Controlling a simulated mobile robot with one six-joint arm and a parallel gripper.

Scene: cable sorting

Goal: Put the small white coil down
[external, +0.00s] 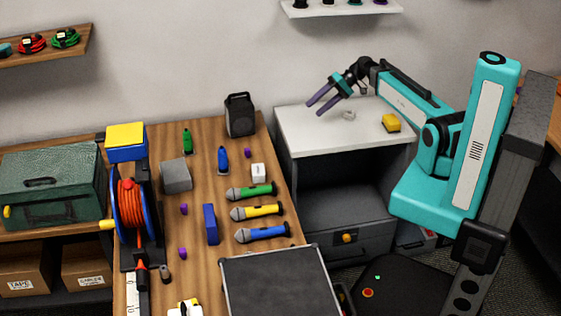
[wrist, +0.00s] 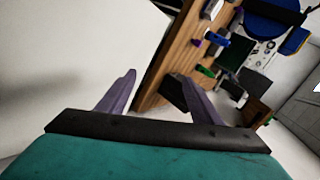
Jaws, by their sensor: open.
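The small white coil (external: 348,115) lies on the white top of the cabinet (external: 300,133) in the external view. My gripper (external: 314,108) is raised to the left of the coil, near the cabinet's back left part, apart from the coil. Its purple fingers are spread with nothing between them. In the wrist view my gripper (wrist: 154,76) also shows open and empty, facing the workbench and the wall. The coil is not visible in the wrist view.
The wooden workbench (external: 205,275) to the left holds a black speaker (external: 240,115), several microphones and a cable reel (external: 131,210). The cabinet's front top is clear.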

